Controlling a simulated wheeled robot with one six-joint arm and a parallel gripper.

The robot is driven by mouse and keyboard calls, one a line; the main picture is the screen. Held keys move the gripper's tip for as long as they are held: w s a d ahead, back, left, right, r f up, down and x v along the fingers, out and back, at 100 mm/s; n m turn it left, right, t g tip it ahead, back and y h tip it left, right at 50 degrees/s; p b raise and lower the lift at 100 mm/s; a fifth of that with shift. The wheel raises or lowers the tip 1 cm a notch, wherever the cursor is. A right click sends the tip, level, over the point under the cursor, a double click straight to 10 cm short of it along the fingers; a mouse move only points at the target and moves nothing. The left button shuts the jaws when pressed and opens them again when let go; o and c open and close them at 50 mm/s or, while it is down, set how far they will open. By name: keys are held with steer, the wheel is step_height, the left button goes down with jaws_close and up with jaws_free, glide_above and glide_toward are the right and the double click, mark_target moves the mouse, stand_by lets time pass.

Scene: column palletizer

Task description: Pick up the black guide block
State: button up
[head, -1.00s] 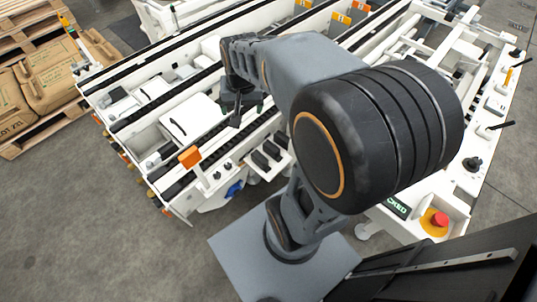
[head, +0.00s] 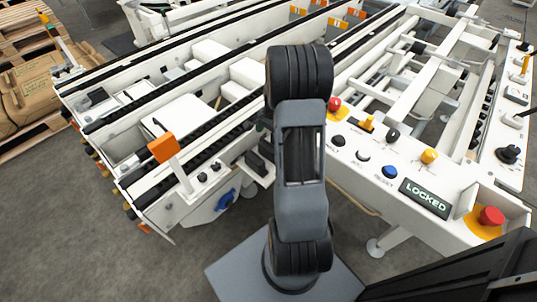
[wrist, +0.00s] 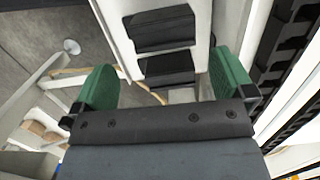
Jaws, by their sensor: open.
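Two black guide blocks lie side by side on a small white shelf at the machine's side. In the wrist view, one block (wrist: 160,28) is farther out and the other block (wrist: 168,70) lies between my fingers. In the head view, a black block (head: 257,162) shows just left of my arm; the rest of the shelf is partly covered. My gripper (wrist: 166,84) is open, its green finger pads to either side of the nearer block and apart from it. I cannot tell how high it is above the block. My arm hides most of the gripper in the head view.
A white control panel (head: 370,170) with buttons, a LOCKED display (head: 426,198) and a red stop button (head: 490,216) stands right of my arm. An orange-topped post (head: 165,149) stands left of the shelf. Conveyor rails run behind. Open floor lies at lower left.

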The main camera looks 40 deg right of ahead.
mark_target(268, 147)
steer(key=shift+a+f+b, duration=0.2)
steer(key=shift+f+b, duration=0.25)
steer(key=shift+f, duration=0.75)
steer(key=shift+a+f+b, duration=0.15)
steer(key=shift+f+b, duration=0.35)
steer(key=shift+f, duration=0.7)
steer(key=shift+a+f+b, duration=0.2)
steer(key=shift+f+b, duration=0.25)
steer(key=shift+f, duration=0.75)
steer(key=shift+w+r, duration=0.1)
steer(key=c, duration=0.8)
